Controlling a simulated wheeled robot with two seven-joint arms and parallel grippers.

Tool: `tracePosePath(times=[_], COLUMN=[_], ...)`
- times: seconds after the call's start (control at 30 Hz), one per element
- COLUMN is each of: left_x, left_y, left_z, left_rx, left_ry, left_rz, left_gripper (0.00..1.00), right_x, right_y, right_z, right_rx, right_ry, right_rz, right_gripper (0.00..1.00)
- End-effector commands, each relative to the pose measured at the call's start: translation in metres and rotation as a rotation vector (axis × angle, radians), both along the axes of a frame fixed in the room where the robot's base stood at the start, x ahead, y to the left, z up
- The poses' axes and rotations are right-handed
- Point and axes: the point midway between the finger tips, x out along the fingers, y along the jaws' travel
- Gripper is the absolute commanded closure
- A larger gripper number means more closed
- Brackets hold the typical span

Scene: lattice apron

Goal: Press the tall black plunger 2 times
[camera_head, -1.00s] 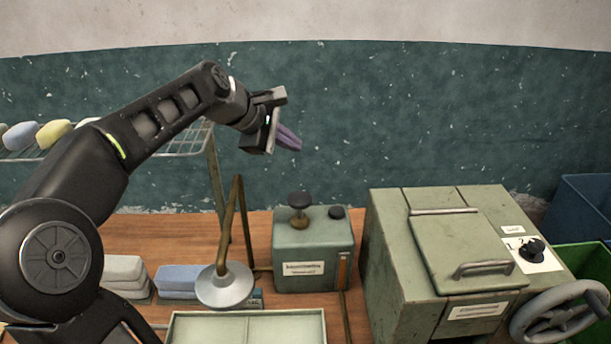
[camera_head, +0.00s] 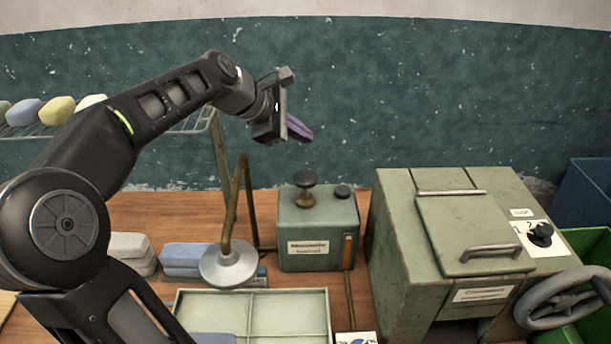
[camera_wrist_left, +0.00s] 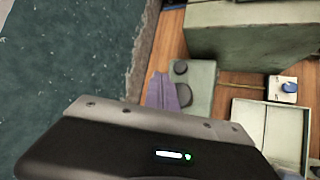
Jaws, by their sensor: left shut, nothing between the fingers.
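The tall black plunger (camera_head: 305,184) stands upright on top of a green metal box (camera_head: 318,232) on the wooden table. A shorter black cap (camera_head: 343,191) sits to its right on the same box. My left gripper (camera_head: 301,130) is shut and empty, above the plunger and apart from it, with purple fingers. In the left wrist view the purple fingers (camera_wrist_left: 162,92) show beside the green box, and the plunger (camera_wrist_left: 184,95) is just right of them. My right gripper is not in view.
A large green machine (camera_head: 400,250) with a lid, handle, knob and handwheel (camera_head: 563,296) stands to the right. A lamp-like metal disc (camera_head: 228,265) on a bent brass rod is left of the box. A divided tray (camera_head: 250,301) lies in front.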

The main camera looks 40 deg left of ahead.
Motion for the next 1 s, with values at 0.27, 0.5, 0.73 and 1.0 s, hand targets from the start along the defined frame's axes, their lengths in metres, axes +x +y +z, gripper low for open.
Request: tracePosePath(times=[0.27,0.5,0.73,1.0], left_x=[0.000,0.000,0.000,0.000], left_y=[0.000,0.000,0.000,0.000], left_z=[-0.041,-0.068,-0.075,-0.075], left_rx=[0.000,0.000,0.000,0.001], left_ry=[0.001,0.001,0.001,0.001], left_rz=[-0.001,0.001,0.001,0.001], left_gripper=[1.00,1.00,1.00,1.00], right_x=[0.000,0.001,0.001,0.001], right_y=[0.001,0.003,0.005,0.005], right_z=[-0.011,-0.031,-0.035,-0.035], right_rx=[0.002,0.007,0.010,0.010], right_ry=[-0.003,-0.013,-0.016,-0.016], right_rz=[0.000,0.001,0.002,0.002], right_gripper=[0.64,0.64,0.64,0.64])
